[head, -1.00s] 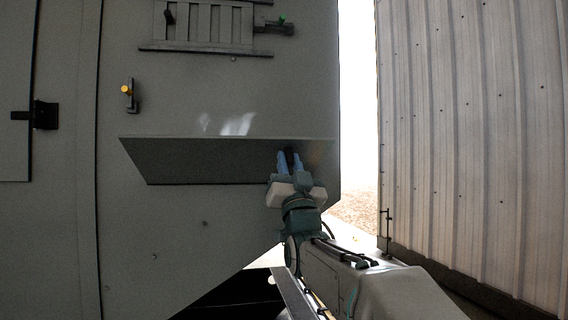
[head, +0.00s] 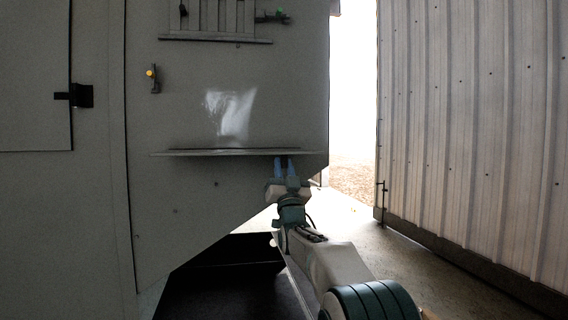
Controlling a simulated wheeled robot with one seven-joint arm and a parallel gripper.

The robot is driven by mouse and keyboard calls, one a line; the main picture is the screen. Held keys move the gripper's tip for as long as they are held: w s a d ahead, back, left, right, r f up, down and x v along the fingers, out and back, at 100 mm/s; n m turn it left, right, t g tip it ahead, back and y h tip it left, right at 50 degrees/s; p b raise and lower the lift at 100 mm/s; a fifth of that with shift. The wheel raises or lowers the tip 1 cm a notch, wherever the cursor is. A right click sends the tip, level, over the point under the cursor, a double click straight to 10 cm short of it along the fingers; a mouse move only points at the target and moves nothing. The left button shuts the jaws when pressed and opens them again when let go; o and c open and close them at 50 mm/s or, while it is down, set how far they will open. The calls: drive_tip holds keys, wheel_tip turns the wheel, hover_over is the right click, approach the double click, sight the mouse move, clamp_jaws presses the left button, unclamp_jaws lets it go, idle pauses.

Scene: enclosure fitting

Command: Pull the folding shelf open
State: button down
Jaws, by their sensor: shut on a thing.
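The folding shelf (head: 215,153) is a thin grey panel on the face of the grey enclosure wall. It shows nearly edge-on in the head view, as a narrow, roughly level strip. My gripper (head: 284,165) is below the shelf's right part, with its blue fingers pointing up to the edge. It is shut on the shelf's edge; the fingertips are partly hidden there.
A door with a black handle (head: 80,95) is at left. A corrugated wall (head: 470,130) stands at right, with open ground between.

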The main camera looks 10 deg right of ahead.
drive_tip(key=shift+w+d+f, duration=0.1)
drive_tip(key=shift+d+f, duration=0.05)
drive_tip(key=shift+f, duration=0.05)
idle(0.3)
drive_tip(key=c, duration=1.3)
unclamp_jaws()
drive_tip(key=shift+w+d, duration=0.1)
drive_tip(key=shift+a, duration=0.25)
drive_tip(key=v, duration=1.4)
drive_tip(key=shift+d+r, duration=0.1)
